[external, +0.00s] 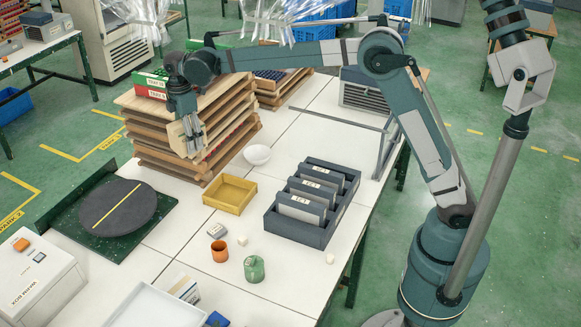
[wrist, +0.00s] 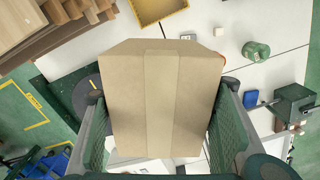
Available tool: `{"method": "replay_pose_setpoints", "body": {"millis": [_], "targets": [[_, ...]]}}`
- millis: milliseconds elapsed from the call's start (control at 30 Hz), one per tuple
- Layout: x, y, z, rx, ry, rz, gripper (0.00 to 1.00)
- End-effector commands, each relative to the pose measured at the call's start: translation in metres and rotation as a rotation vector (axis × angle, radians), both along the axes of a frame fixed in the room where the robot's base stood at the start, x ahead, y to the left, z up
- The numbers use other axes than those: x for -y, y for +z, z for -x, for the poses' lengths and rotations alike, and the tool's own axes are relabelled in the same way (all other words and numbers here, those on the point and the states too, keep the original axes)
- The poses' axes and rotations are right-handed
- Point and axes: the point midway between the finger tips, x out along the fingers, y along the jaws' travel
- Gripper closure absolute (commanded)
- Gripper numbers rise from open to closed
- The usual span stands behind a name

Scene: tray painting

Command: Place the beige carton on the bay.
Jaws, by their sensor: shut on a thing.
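In the wrist view, a plain beige carton (wrist: 150,105) with a lengthwise seam fills the middle, between the two green-grey fingers. My gripper (wrist: 158,118) is shut on its sides. In the external view, my gripper (external: 192,124) hangs in front of the stacked wooden trays, above the white table, with a beige face of the carton (external: 174,138) showing beside its fingers. No thing is clearly marked as the bay, so I cannot tell which one it is.
Wooden trays (external: 215,110) are stacked close behind my gripper. A dark turntable (external: 100,222) on a green base stands left. A yellow bin (external: 228,207), white bowl (external: 257,154), grey divider rack (external: 285,232), orange cup (external: 219,254) and green canister (external: 254,270) occupy the table. Some white tabletop is clear.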

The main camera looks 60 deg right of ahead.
Motion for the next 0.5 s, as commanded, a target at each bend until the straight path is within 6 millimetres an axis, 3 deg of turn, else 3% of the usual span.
{"method": "replay_pose_setpoints", "body": {"millis": [33, 500], "targets": [[0.019, 0.000, -0.002, 0.000, -0.023, 0.000, 0.65], [0.176, 0.000, -0.006, 0.000, -0.222, 0.000, 0.65]]}}
